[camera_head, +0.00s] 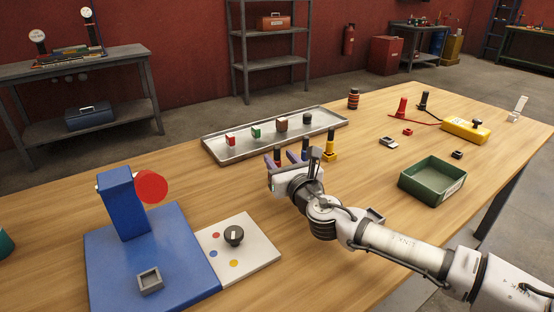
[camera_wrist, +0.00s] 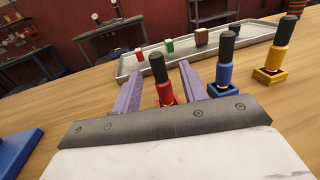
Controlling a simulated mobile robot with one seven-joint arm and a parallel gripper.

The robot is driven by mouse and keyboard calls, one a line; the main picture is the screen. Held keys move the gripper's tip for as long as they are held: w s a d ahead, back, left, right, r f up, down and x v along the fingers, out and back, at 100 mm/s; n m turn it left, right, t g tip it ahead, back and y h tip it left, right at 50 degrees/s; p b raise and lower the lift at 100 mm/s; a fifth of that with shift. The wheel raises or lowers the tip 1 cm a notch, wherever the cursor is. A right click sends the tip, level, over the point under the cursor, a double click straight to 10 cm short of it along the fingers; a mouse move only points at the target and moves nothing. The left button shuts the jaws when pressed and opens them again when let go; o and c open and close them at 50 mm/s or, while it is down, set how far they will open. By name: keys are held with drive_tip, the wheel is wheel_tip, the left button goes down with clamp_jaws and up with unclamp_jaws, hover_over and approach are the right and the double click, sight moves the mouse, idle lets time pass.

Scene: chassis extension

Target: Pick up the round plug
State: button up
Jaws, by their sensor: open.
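A long grey metal tray (camera_head: 215,150) holds a row of small pieces. The rightmost is a dark round piece (camera_head: 307,118), which looks like the round plug; in the wrist view it is at the tray's far right (camera_wrist: 236,27), near a black handle. Left of it are a brown block (camera_head: 282,125), a green block (camera_head: 256,132) and a red block (camera_head: 230,138). My gripper (camera_head: 281,158) is open in front of the tray. In the wrist view its purple fingers (camera_wrist: 157,70) appear on either side of a red black-handled stand (camera_wrist: 164,93); contact cannot be told.
Blue (camera_wrist: 225,75) and yellow (camera_wrist: 271,74) black-handled stands rise right of my gripper. A green bin (camera_head: 415,190) stands at right. A blue fixture (camera_head: 120,215) and white dial board (camera_head: 258,255) lie at left. A banded cylinder (camera_head: 353,99) stands beyond the tray's right end.

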drive_tip(key=shift+x, duration=1.4)
clamp_jaws()
drive_tip(key=shift+r, duration=5.05)
